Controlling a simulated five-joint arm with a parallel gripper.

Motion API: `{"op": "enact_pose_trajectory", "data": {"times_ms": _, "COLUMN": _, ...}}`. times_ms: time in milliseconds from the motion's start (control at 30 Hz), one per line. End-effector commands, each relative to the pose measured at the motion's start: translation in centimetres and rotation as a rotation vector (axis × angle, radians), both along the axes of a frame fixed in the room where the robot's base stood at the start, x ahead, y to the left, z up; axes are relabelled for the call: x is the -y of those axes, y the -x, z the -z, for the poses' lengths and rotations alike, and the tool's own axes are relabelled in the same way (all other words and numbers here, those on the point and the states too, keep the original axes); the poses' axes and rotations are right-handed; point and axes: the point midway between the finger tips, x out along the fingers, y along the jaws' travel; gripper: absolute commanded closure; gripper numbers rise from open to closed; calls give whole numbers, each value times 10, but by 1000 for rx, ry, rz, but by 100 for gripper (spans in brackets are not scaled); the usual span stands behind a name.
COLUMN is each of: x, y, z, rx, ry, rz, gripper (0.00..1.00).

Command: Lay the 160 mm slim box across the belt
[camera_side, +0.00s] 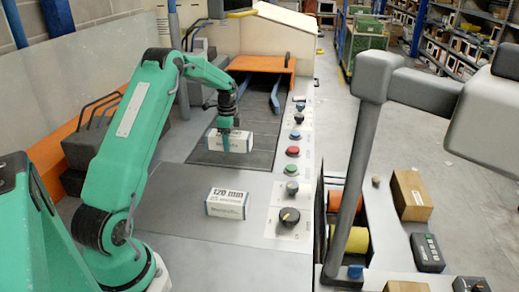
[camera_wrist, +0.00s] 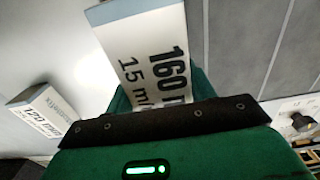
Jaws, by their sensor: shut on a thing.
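The 160 mm slim box (camera_side: 240,142) is white with a pale blue end; its "160" print shows in the wrist view (camera_wrist: 150,48). My gripper (camera_side: 225,135) is shut on it, with the green jaws around its middle. The jaws also show in the wrist view (camera_wrist: 160,115), where they hide part of the box. The box is over the near part of the dark grey belt (camera_side: 258,160), its long side running left to right in the side view. I cannot tell whether its underside touches the belt.
A white "120 mm" box (camera_side: 227,203) lies on the grey deck nearer the camera; it also shows in the wrist view (camera_wrist: 42,115). A panel of coloured buttons (camera_side: 292,151) and a black knob (camera_side: 290,215) runs along the right. An orange frame (camera_side: 262,64) spans the far end.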

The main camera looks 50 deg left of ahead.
Motion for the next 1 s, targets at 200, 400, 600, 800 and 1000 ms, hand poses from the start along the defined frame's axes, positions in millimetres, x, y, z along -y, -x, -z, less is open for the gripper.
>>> {"op": "enact_pose_trajectory", "data": {"times_ms": 200, "x": 0, "y": 0, "z": 18, "rx": -1, "ry": 1, "rz": 0, "gripper": 77}}
{"op": "enact_pose_trajectory", "data": {"times_ms": 400, "x": 0, "y": 0, "z": 31, "rx": 1, "ry": -1, "rz": 0, "gripper": 77}}
{"op": "enact_pose_trajectory", "data": {"times_ms": 600, "x": 0, "y": 0, "z": 38, "rx": 1, "ry": -1, "rz": 0, "gripper": 77}}
{"op": "enact_pose_trajectory", "data": {"times_ms": 800, "x": 0, "y": 0, "z": 40, "rx": 1, "ry": -1, "rz": 0, "gripper": 77}}
{"op": "enact_pose_trajectory", "data": {"times_ms": 1000, "x": 0, "y": 0, "z": 40, "rx": 1, "ry": -1, "rz": 0, "gripper": 77}}
